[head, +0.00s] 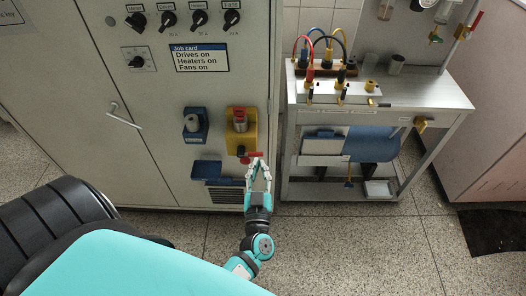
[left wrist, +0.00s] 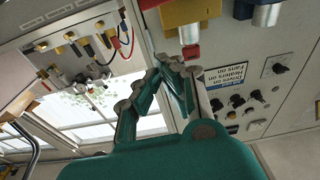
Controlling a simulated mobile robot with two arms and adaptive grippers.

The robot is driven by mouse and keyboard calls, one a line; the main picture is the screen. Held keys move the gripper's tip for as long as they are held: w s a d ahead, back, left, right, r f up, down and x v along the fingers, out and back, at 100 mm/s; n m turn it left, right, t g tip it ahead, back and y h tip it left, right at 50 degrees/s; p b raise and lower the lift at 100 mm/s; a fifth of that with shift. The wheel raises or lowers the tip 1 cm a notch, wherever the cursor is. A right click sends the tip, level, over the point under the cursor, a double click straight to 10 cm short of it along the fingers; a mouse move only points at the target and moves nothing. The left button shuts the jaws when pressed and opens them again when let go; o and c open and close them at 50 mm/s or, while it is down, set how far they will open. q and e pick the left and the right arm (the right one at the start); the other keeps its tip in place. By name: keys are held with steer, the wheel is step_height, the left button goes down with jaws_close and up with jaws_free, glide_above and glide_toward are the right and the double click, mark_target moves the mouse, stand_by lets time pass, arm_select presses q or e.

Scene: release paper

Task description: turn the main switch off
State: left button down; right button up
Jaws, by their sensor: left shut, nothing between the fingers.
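A row of dark rotary knobs (head: 168,20) with small labels, too small to read surely, runs along the top of the grey cabinet (head: 165,110). I cannot tell which switch is the main one. Lower right, a yellow box (head: 251,131) carries a grey and red knob (head: 239,120); the yellow box (left wrist: 192,12) also shows in the left wrist view. A small red piece (head: 256,154) sits below it. My left gripper (head: 258,162) is shut and empty, its fingertips close to the red piece; contact is unclear. My right gripper is out of view.
A blue socket (head: 195,124) is left of the yellow box. A dark dial (head: 137,60) and job card (head: 199,57) are above. A door handle (head: 124,118) sticks out at left. A cart (head: 425,92) with cables stands at right.

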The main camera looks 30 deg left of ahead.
mark_target(259, 154)
arm_select(q)
steer(key=w+a+f+b, duration=0.2)
steer(key=w+a+b, duration=0.3)
steer(key=w+b, duration=0.1)
steer(key=shift+w+f, duration=0.25)
steer(key=shift+f, duration=0.1)
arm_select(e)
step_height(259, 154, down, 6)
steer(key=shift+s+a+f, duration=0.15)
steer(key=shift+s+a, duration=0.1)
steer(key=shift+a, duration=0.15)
arm_select(q)
steer(key=shift+d+f+m+p, duration=0.2)
steer(key=shift+f+m+p, duration=0.1)
steer(key=shift+f, duration=0.4)
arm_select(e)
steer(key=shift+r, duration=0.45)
arm_select(q)
steer(key=shift+s+d+f, duration=0.1)
steer(key=r+v, duration=0.1)
steer(key=v, duration=0.6)
steer(key=shift+s+f, duration=0.15)
steer(key=shift+f, duration=0.1)
